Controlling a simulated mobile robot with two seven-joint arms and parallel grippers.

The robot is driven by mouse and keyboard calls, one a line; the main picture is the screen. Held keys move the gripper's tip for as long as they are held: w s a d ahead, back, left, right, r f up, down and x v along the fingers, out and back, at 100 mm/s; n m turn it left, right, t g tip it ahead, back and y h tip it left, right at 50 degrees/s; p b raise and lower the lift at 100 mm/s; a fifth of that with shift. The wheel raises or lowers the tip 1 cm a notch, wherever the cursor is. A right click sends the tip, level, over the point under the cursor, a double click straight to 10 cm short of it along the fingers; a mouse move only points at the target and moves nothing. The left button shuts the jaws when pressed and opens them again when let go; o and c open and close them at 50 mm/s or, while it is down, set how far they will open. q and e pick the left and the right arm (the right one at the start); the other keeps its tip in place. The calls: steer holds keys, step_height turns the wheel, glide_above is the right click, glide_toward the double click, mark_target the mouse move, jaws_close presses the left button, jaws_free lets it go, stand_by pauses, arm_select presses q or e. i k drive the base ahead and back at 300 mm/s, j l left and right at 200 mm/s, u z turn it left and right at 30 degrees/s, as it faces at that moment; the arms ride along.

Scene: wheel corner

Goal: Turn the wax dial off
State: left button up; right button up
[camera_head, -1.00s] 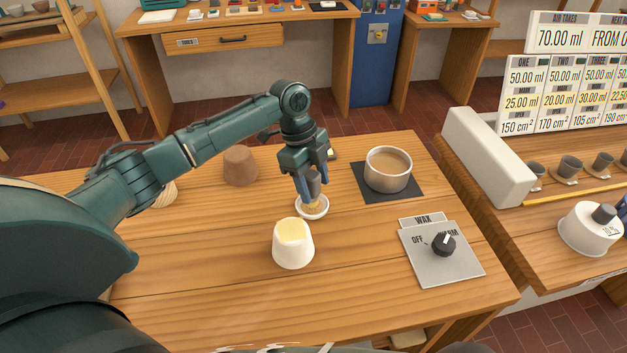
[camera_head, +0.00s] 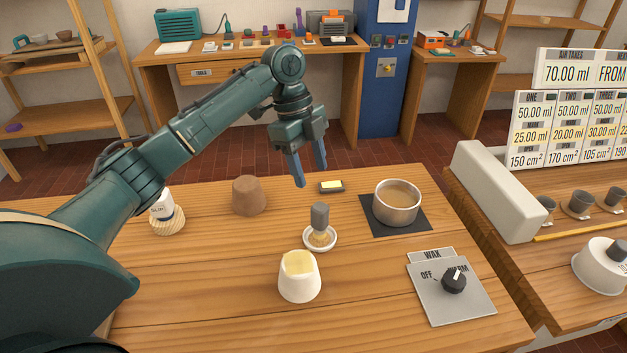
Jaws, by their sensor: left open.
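The wax dial is a black knob (camera_head: 454,280) on a grey panel (camera_head: 465,304) at the front right of the table. A WAX label (camera_head: 431,256) stands behind it. OFF is printed to the left of the knob, and the word on the right is partly hidden by it. The knob's white mark points up and slightly right, toward the right-hand word. My left gripper (camera_head: 311,180) is open and empty, raised above the table, behind and left of the dial. My right gripper does not show.
A pot of brown liquid (camera_head: 397,203) stands on a dark pad (camera_head: 380,227) behind the dial. A grey-handled brush (camera_head: 320,218) stands in a white dish (camera_head: 306,243). Table between cup and panel is clear.

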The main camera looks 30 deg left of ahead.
mark_target(453, 281)
steer(key=k+l, duration=0.7)
steer(key=k, duration=0.15)
